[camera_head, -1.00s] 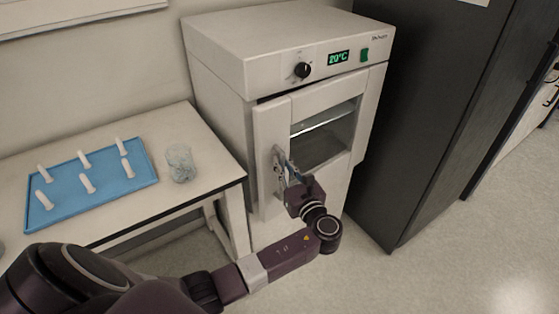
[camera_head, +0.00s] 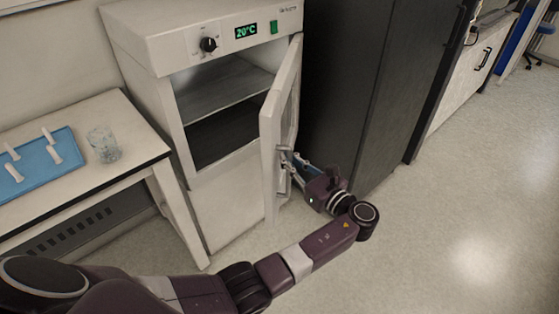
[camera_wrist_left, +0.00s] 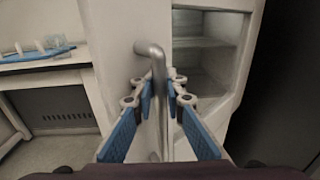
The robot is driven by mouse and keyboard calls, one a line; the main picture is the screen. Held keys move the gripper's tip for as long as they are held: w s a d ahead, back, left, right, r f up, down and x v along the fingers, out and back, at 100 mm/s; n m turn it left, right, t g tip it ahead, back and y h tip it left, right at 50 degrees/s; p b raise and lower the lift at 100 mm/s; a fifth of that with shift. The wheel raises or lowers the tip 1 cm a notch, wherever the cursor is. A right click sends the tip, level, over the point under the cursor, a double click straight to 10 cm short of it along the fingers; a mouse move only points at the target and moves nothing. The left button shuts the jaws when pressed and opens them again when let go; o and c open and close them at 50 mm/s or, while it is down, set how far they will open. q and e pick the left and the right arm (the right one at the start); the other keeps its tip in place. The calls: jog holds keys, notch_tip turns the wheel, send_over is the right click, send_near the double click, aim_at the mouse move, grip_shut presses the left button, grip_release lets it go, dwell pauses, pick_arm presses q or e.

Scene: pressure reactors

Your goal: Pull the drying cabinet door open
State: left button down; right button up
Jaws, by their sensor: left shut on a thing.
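The drying cabinet (camera_head: 228,210) is white, with a green 20°C display and a knob on top. Its door (camera_head: 270,160) stands wide open, hinged on the right, and the shelves inside show. My left gripper (camera_head: 292,165) is at the door's handle on the outer face. In the left wrist view the silver bar handle (camera_wrist_left: 155,60) runs down between the blue-padded fingers of the left gripper (camera_wrist_left: 162,98), which are shut on it. Part of the handle is hidden by the fingers. My right gripper is not in view.
A white table (camera_head: 110,170) at left bears a blue tray (camera_head: 65,172) with white pegs and a glass beaker (camera_head: 104,145). A tall dark cabinet (camera_head: 350,90) stands close to the right of the drying cabinet. The floor (camera_head: 450,220) at right is clear.

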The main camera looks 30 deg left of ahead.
pick_arm(q)
jog(key=shift+d+f, duration=0.3)
jog(key=shift+d, duration=0.1)
jog(key=c, duration=2.3)
grip_release()
jog(key=shift+o, duration=0.3)
jog(key=shift+d+r, duration=0.1)
jog(key=shift+r, duration=0.15)
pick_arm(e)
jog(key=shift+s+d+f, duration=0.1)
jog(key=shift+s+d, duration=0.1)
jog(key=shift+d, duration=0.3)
pick_arm(q)
jog(key=shift+r, duration=0.1)
